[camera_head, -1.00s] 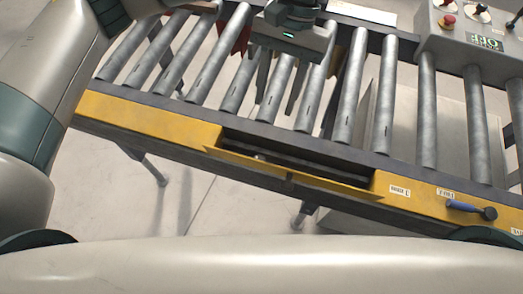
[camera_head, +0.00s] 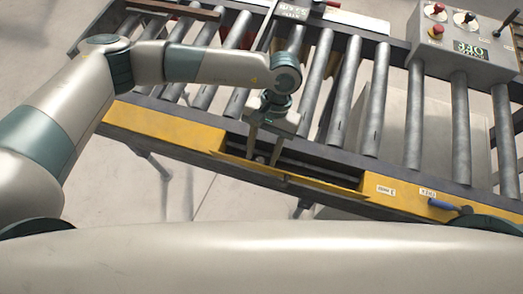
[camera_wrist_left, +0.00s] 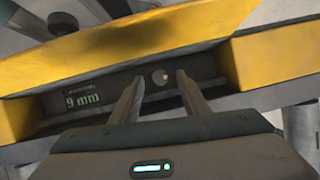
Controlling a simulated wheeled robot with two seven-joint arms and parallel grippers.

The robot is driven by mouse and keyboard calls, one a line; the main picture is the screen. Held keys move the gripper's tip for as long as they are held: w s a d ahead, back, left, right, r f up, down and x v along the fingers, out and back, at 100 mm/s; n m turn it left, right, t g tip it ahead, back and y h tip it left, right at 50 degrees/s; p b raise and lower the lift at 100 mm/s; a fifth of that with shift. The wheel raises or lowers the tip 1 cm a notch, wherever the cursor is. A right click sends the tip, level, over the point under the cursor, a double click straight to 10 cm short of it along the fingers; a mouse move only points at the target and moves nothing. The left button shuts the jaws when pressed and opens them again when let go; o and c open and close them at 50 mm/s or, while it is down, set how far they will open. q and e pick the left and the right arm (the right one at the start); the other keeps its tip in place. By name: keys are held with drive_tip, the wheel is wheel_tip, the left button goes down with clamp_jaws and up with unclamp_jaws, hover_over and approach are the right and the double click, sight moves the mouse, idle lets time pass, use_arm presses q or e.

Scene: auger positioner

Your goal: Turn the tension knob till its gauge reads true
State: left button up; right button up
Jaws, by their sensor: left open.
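The tension knob (camera_wrist_left: 160,77) is a small round pale knob inside a recess in the yellow side rail. Beside it, a green gauge readout (camera_wrist_left: 82,100) shows 9 mm; the small label above it is too blurred to read. My left gripper (camera_head: 263,150) is open, reaching down over the conveyor's near edge at the recess. In the left wrist view its two fingers (camera_wrist_left: 160,80) point at the knob, one on each side of it in the picture. I cannot tell whether they touch it. My right gripper is out of view.
The roller conveyor's yellow rail (camera_head: 165,127) runs across the front, with a tilted yellow flap (camera_head: 290,183) below the recess. A blue-handled lever (camera_head: 442,205) is on the rail at right. A grey control box (camera_head: 465,35) with buttons stands at the back right.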

use_arm(q)
drive_tip(key=shift+s+a+f, duration=0.1)
drive_tip(key=shift+s+f, duration=0.1)
drive_tip(key=shift+f, duration=0.45)
drive_tip(key=c, duration=1.1)
drive_tip(key=shift+o, duration=0.2)
